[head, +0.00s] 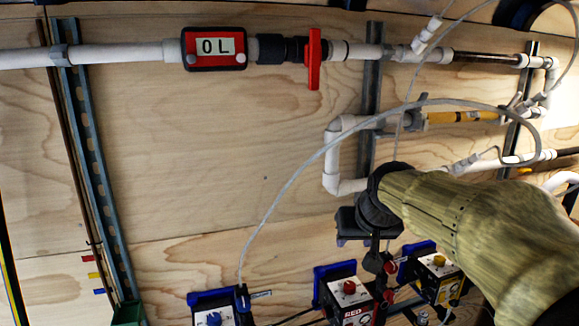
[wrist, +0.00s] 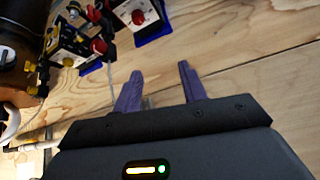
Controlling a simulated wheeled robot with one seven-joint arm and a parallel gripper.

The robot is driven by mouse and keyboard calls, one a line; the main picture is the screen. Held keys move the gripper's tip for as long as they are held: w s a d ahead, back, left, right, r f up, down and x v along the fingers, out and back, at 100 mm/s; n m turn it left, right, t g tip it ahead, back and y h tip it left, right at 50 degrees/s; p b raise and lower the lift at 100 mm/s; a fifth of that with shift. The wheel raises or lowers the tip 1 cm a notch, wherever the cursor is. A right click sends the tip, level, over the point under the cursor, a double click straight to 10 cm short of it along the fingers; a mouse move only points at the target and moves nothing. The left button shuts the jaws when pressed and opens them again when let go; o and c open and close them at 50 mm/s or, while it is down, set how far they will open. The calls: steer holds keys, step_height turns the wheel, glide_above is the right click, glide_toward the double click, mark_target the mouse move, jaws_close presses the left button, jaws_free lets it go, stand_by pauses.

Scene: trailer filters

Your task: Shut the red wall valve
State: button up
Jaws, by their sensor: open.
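The red wall valve handle (head: 313,60) is on the white pipe at the top of the head view, right of a black fitting. It stands upright, across the horizontal pipe. It does not show in the wrist view. My gripper (wrist: 160,72) is open and empty in the wrist view, its two purple fingers apart in front of bare plywood. In the head view my gripper (head: 350,228) is below and a little right of the valve, well apart from it. Its fingers are hard to make out there.
A red meter (head: 214,48) reading 0 L sits left of the valve. A white pipe elbow (head: 334,155) and a looping grey cable (head: 318,150) lie between my gripper and the valve. Several pump boxes (head: 348,298) stand below. Plywood left of the cable is clear.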

steer(key=s+d+f+g, duration=0.1)
steer(key=s+f+g, duration=0.1)
steer(key=s+f, duration=0.6)
steer(key=s+d+f+g+h, duration=0.1)
steer(key=s+f+g, duration=0.1)
steer(key=s+f, duration=0.6)
step_height(320, 180, down, 7)
steer(key=shift+s+r+m, duration=0.1)
steer(key=shift+s+m, duration=0.2)
